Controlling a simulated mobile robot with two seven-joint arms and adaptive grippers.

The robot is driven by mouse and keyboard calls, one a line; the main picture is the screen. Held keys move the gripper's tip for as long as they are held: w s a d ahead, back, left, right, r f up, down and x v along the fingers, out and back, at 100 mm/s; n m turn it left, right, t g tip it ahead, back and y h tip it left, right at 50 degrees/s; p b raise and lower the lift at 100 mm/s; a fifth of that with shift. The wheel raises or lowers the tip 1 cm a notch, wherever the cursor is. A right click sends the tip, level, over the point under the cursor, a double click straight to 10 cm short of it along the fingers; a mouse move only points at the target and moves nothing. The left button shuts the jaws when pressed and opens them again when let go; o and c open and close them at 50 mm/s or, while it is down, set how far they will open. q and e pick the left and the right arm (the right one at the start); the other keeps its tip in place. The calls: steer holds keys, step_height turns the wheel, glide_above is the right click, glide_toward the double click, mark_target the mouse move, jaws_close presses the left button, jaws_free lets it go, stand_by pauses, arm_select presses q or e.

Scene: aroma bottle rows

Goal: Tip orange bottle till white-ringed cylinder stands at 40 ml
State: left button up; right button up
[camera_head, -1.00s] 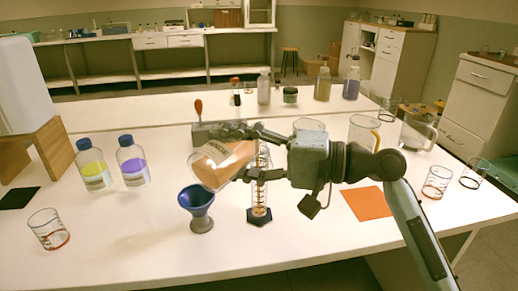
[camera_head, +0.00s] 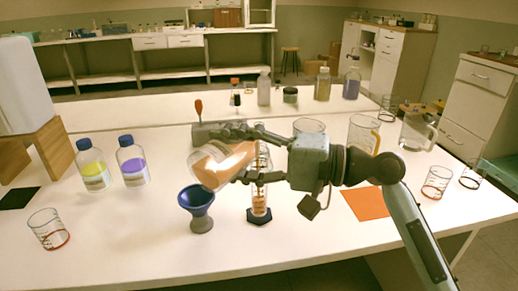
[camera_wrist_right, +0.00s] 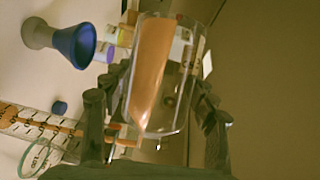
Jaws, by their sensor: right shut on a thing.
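My right gripper (camera_head: 232,155) is shut on the orange bottle (camera_head: 212,168), a clear vessel holding orange liquid. The bottle is tipped well over, above the bench. In the right wrist view the orange liquid (camera_wrist_right: 152,65) lies along one side of the bottle. The graduated cylinder (camera_head: 259,195) stands upright on a dark blue base, just below and behind the gripper's fingers, which hide part of it. Orange shows inside it, also in the right wrist view (camera_wrist_right: 40,124). Its ring colour and exact level are too small to read. My left gripper is out of view.
A blue funnel (camera_head: 196,203) stands just left of the cylinder. Yellow (camera_head: 93,168) and purple (camera_head: 132,164) bottles stand further left, with a red-marked beaker (camera_head: 48,230) in front.

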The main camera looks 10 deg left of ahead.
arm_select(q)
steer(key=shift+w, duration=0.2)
arm_select(e)
steer(key=shift+r, duration=0.1)
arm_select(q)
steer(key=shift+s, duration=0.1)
arm_select(e)
steer(key=shift+n, duration=0.3)
steer(key=shift+s+a+f+n+h, duration=0.15)
steer(key=shift+f+n+h, duration=0.35)
steer(key=shift+n, duration=0.4)
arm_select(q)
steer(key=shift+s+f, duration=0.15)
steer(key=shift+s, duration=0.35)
arm_select(e)
steer(key=shift+r, duration=0.1)
